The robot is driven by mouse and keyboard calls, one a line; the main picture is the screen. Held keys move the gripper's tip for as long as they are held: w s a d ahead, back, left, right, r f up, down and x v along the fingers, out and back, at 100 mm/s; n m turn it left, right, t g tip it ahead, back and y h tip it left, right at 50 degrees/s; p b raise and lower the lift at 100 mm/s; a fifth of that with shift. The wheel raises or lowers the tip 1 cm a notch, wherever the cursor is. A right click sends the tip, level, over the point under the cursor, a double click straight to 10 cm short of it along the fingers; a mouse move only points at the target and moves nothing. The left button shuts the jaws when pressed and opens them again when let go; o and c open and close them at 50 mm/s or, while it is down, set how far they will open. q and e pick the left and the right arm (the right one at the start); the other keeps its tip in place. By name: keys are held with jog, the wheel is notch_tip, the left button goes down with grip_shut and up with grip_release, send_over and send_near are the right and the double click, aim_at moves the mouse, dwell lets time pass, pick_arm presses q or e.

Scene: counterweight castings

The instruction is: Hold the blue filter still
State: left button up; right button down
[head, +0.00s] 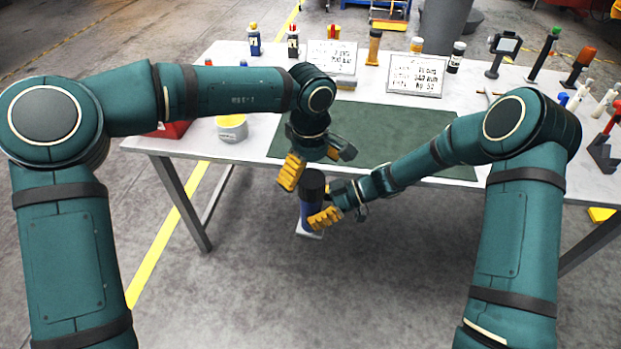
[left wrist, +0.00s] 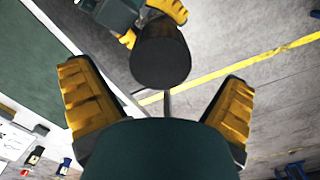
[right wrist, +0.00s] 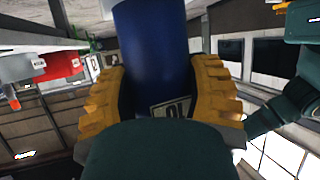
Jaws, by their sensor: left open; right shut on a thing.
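The blue filter (head: 308,212) is a blue cylinder with a black top, held upright in front of the table's near edge. My right gripper (head: 325,217) is shut on its lower part. In the right wrist view the blue body (right wrist: 152,55) with a pale label sits between the yellow fingers (right wrist: 160,100). My left gripper (head: 305,172) is open above and beside the black top. In the left wrist view the black top (left wrist: 160,55) lies ahead of the spread fingers (left wrist: 158,105), apart from them.
The white table (head: 390,95) carries a dark green mat (head: 385,130), which is mostly bare. Bottles, two printed signs (head: 416,74) and tools stand along its back and right. A grey-white tub (head: 232,128) and a red box (head: 167,130) are at the left.

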pick_arm(q)
jog(key=shift+c, duration=0.6)
jog(key=shift+w+d+r+t, duration=0.1)
jog(key=shift+w+d+t, duration=0.05)
jog(key=shift+w+t, duration=0.15)
jog(key=w+d+r+n+t+h, duration=0.65)
jog(key=w+d+r+t, duration=0.3)
jog(key=w, duration=0.25)
jog(key=s+d+r+g+h, duration=0.2)
jog(key=s+d+h, duration=0.15)
jog(key=d, duration=0.25)
jog(key=s+a+f+g+y, duration=0.25)
jog(key=s+f+g, duration=0.25)
jog(key=s+g, duration=0.35)
jog(key=a+f+n+y, duration=0.1)
jog(key=a+y, duration=0.1)
jog(key=a, duration=0.2)
jog(key=a+f+n+y, duration=0.1)
jog(key=a+n+y, duration=0.1)
jog(key=a, duration=0.3)
jog(key=a+f+n+y, duration=0.1)
jog(key=a+n+y, duration=0.1)
jog(key=a+y, duration=0.1)
jog(key=shift+s+a+f+n+y, duration=0.15)
jog(key=shift+s+a+y, duration=0.05)
jog(key=shift+a, duration=0.15)
jog(key=shift+s+a+f+n+y, duration=0.1)
jog(key=shift+s+a+f+y, duration=0.05)
jog(key=shift+a, duration=0.15)
